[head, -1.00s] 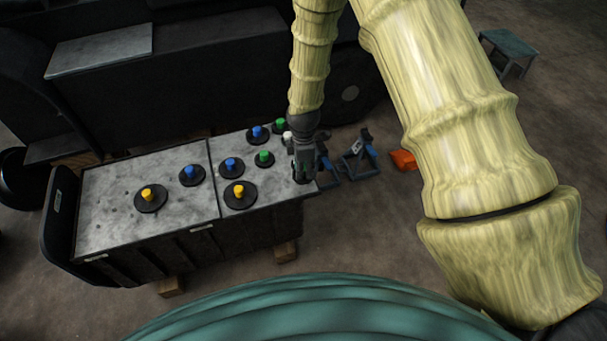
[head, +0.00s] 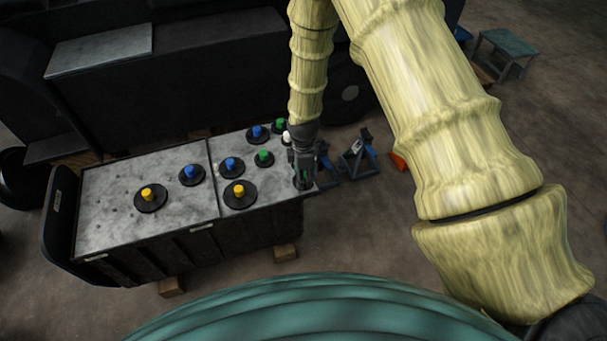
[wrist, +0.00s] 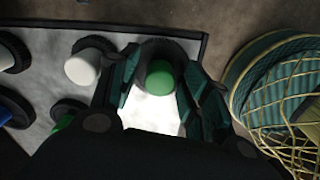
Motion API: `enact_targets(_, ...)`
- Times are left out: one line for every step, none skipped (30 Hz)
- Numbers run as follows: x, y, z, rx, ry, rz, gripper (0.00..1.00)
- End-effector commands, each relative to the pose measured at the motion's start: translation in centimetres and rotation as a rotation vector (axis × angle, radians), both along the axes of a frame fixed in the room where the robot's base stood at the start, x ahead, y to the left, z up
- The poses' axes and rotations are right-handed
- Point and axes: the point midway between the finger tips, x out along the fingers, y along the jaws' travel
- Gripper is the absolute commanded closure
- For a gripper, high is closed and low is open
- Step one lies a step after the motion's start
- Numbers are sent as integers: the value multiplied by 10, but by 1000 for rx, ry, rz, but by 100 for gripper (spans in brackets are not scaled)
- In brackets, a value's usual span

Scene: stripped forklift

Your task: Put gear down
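My gripper (wrist: 160,85) is over the near right corner of the grey panel (head: 110,215). A gear with a green knob (wrist: 159,77) and a dark disc (wrist: 158,48) is between its fingers. The fingers stand apart, with a small gap on each side of the knob. The disc appears to rest on the panel near its edge. In the head view, my gripper (head: 302,165) partly hides this gear (head: 303,184).
Other gears stand on the panel: white (head: 286,138), green (head: 264,155), blue (head: 231,165) and yellow (head: 239,190) among them. Blue stands (head: 361,155) are on the floor to the right. The panel's left half has free room.

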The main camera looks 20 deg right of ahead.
Motion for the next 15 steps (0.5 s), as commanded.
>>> enact_targets(0,0,0,0,0,0,53)
enact_targets(0,0,0,0,0,0,53)
enact_targets(0,0,0,0,0,0,53)
enact_targets(0,0,0,0,0,0,53)
enact_targets(0,0,0,0,0,0,53)
enact_targets(0,0,0,0,0,0,53)
enact_targets(0,0,1,0,0,0,53)
enact_targets(0,0,2,0,0,0,53)
enact_targets(0,0,4,0,-1,0,53)
enact_targets(0,0,6,0,-1,0,53)
enact_targets(0,0,8,0,-1,0,53)
enact_targets(0,0,12,0,-1,0,53)
enact_targets(0,0,15,0,0,-1,53)
enact_targets(0,0,18,1,0,-1,53)
enact_targets(1,0,24,1,-1,-1,53)
